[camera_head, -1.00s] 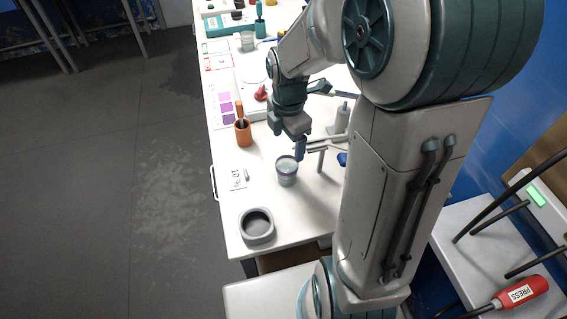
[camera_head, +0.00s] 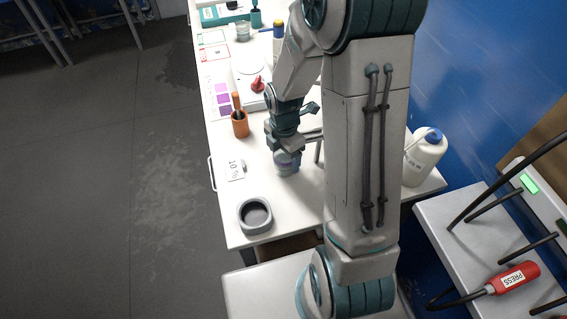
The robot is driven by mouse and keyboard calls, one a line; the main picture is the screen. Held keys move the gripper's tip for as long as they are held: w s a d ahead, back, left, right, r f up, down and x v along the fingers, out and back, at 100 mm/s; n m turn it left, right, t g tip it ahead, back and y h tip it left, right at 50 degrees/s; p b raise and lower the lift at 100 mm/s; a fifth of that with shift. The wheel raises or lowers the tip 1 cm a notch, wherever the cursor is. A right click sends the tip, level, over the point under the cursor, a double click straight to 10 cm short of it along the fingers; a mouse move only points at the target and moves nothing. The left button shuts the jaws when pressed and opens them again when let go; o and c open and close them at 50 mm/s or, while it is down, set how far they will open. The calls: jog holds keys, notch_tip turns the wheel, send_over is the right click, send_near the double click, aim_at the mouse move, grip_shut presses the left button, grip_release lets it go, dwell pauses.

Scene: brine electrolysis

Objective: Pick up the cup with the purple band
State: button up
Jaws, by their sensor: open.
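The cup with the purple band (camera_head: 287,168) stands on the white table (camera_head: 262,195). Its upper part is largely hidden behind my gripper (camera_head: 285,155), which is right over and around it in the picture. My gripper points down and is open. The fingertips are partly hidden, and I cannot tell whether they touch the cup.
A grey round bowl (camera_head: 256,216) stands near the table's front edge. An orange holder (camera_head: 240,124), a white "10 %" card (camera_head: 235,170) and a red knob (camera_head: 257,85) are to the left. A white bottle with a blue cap (camera_head: 424,158) stands right of my arm.

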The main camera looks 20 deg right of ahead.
jog(key=shift+w+f+p, duration=0.15)
jog(key=shift+f+p, duration=0.15)
jog(key=shift+f, duration=1.65)
jog(key=c, duration=1.3)
jog(key=shift+o, duration=0.2)
